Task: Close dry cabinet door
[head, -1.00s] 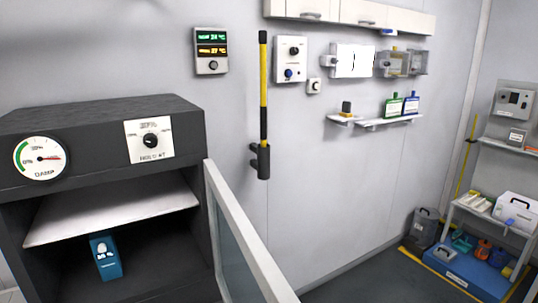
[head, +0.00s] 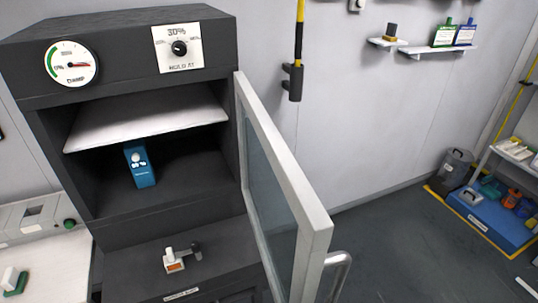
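The dry cabinet (head: 120,27) is dark grey and stands at the left of the head view. Its door (head: 283,165), a white frame around a glass pane (head: 270,195), stands wide open, swung out from the cabinet's right side. A metal handle (head: 338,270) shows at the door's lower outer edge. Inside, a white shelf (head: 145,122) sits above a blue device (head: 139,167) with a display. A round dial marked DAMP (head: 71,64) and a knob panel marked 30% (head: 178,48) are on the cabinet's front. Neither gripper is in view.
A small white and orange device (head: 173,262) sits on the dark ledge below the cabinet opening. A pale bench (head: 45,258) is at the left. Open floor (head: 400,245) lies right of the door. A blue platform (head: 480,218) with several items and a grey bin (head: 456,170) stand farther right.

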